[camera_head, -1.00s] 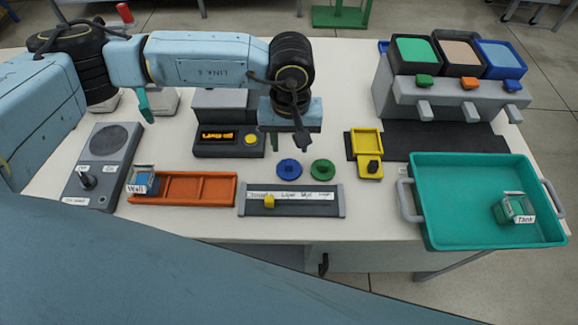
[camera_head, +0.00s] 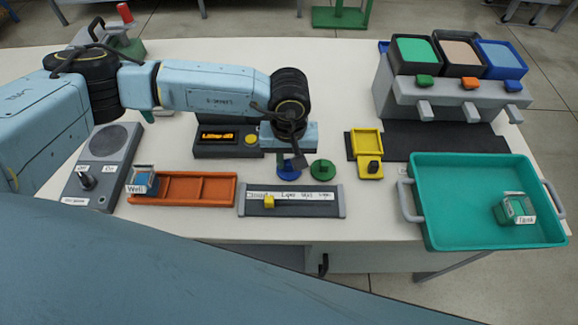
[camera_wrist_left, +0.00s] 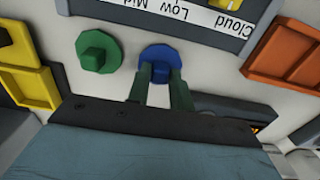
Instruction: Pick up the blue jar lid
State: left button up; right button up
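The blue jar lid (camera_head: 289,172) lies on the white table, left of the green lid (camera_head: 322,170). It is a flat disc with a raised knob. My left gripper (camera_head: 293,162) is above it, pointing down, and partly hides it in the head view. In the wrist view the blue lid (camera_wrist_left: 160,57) shows just beyond the fingertips of my left gripper (camera_wrist_left: 161,75). The green fingers stand apart, one on each side of the knob. The lid still lies flat on the table. My right gripper is not in view.
A grey slider panel (camera_head: 292,208) lies in front of the lids. An orange tray (camera_head: 200,188) is to the left and a yellow tray (camera_head: 366,143) to the right. A display box (camera_head: 218,143) stands behind. A teal tray (camera_head: 455,185) lies at the right.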

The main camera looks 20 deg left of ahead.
aim_at(289, 162)
pick_arm(q)
grip_shut()
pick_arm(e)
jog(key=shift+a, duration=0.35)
pick_arm(q)
notch_tip(289, 162, up, 14)
jog(key=p, duration=0.2)
jog(key=shift+r, duration=0.2)
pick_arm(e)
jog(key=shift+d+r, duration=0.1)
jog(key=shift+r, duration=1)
